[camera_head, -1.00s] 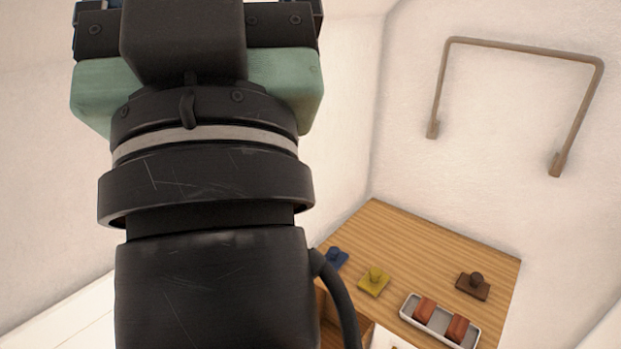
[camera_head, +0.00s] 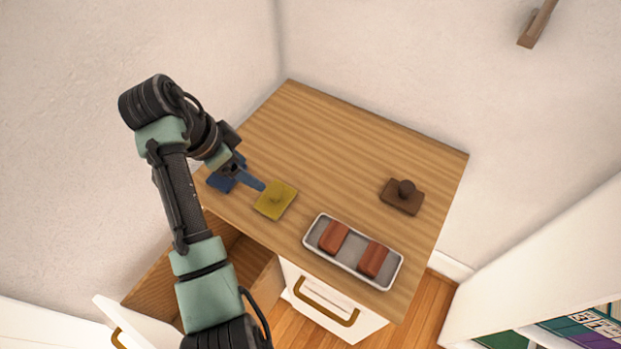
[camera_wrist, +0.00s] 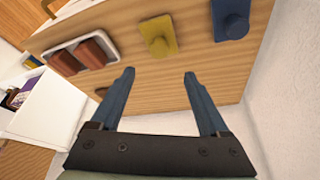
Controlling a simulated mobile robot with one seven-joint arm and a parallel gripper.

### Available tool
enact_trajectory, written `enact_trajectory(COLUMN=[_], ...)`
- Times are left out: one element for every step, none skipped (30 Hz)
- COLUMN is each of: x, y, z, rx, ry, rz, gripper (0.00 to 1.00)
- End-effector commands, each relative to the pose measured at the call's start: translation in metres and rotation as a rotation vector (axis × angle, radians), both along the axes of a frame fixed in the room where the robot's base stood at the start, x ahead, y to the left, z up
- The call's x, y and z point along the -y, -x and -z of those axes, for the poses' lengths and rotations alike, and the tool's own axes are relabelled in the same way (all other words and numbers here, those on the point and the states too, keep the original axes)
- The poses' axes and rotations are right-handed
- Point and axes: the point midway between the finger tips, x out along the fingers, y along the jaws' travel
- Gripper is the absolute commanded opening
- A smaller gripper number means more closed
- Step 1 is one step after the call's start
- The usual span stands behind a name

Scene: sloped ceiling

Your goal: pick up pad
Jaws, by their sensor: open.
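Three flat pads with round knobs lie on the wooden cabinet top. The yellow pad (camera_head: 275,201) is near the front left edge and shows whole in the wrist view (camera_wrist: 158,37). The blue pad (camera_head: 222,182) is left of it, partly hidden by my gripper in the head view; it also shows in the wrist view (camera_wrist: 231,20). The brown pad (camera_head: 402,198) is at the right. My gripper (camera_head: 262,186) is open and empty above the top, close to the yellow and blue pads. In the wrist view its fingers (camera_wrist: 158,73) are spread wide.
A grey tray (camera_head: 309,229) with two red blocks (camera_head: 333,237) lies along the front edge. The cabinet top (camera_head: 330,135) is bare behind the pads. Below, a drawer (camera_head: 145,320) stands open at left. Walls close in the back; a white shelf unit with books is at lower right.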

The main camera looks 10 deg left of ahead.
Motion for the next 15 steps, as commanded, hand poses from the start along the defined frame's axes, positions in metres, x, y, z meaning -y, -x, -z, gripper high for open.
enact_trajectory(x=[0.001, 0.003, 0.005, 0.006, 0.008, 0.01, 0.012, 0.014, 0.015, 0.016, 0.017, 0.018, 0.019, 0.02, 0.02], y=[0.001, 0.0, -0.002, -0.003, -0.005, -0.008, -0.009, -0.011, -0.013, -0.015, -0.016, -0.017, -0.018, -0.019, -0.02], z=[0.007, 0.011, 0.017, 0.022, 0.028, 0.036, 0.041, 0.046, 0.052, 0.057, 0.06, 0.064, 0.066, 0.068, 0.07], rx=[-0.009, -0.01, -0.011, -0.01, -0.011, -0.011, -0.011, -0.011, -0.01, -0.01, -0.009, -0.008, -0.008, -0.007, -0.006], ry=[0.007, 0.007, 0.008, 0.007, 0.006, 0.006, 0.006, 0.006, 0.005, 0.005, 0.004, 0.004, 0.004, 0.004, 0.003], rz=[0.006, 0.007, 0.008, 0.007, 0.007, 0.007, 0.007, 0.007, 0.006, 0.006, 0.006, 0.006, 0.006, 0.005, 0.006], gripper=[0.79, 0.79, 0.79, 0.79, 0.79, 0.79, 0.79, 0.79, 0.79, 0.79, 0.79, 0.79, 0.79, 0.79, 0.79])
